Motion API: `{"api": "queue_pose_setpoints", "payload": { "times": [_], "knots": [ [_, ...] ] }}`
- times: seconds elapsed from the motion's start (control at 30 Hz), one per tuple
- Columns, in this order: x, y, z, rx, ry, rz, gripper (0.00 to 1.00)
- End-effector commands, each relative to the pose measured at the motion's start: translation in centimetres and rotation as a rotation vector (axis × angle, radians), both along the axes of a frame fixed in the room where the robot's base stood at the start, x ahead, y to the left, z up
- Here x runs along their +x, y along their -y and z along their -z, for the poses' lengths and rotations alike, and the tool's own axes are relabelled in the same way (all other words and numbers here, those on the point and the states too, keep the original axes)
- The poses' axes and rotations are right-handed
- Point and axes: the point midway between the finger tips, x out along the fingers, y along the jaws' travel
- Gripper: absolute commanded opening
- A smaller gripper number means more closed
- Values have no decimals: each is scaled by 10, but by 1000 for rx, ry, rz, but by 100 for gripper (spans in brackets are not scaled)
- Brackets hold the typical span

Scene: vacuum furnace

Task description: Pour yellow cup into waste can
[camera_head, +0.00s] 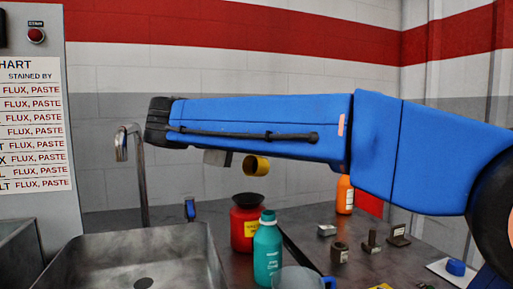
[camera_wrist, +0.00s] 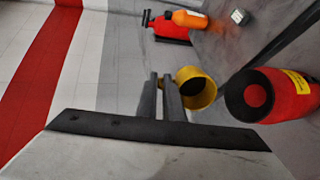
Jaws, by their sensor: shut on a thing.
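In the head view the fingers are mostly hidden. The red waste can (camera_head: 241,225), with a black top and yellow label, stands on the bench below the cup. The can (camera_wrist: 290,100) appears right of the cup in the wrist view.
A teal bottle (camera_head: 267,255) stands in front of the can, with a clear jug (camera_head: 295,279) nearer. A sink (camera_head: 195,240) with a tall tap (camera_head: 140,175) lies left. An orange bottle (camera_head: 345,197) and several small metal parts (camera_head: 340,252) are on the right.

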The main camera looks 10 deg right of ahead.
Motion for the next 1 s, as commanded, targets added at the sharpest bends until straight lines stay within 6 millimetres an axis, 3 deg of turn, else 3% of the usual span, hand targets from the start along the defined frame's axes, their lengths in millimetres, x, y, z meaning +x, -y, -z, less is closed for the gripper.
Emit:
{"api": "queue_pose_setpoints", "payload": {
  "times": [1.0],
  "knots": [
    [-8, -9, -4, -112, 101, -1, 0]
  ]
}}
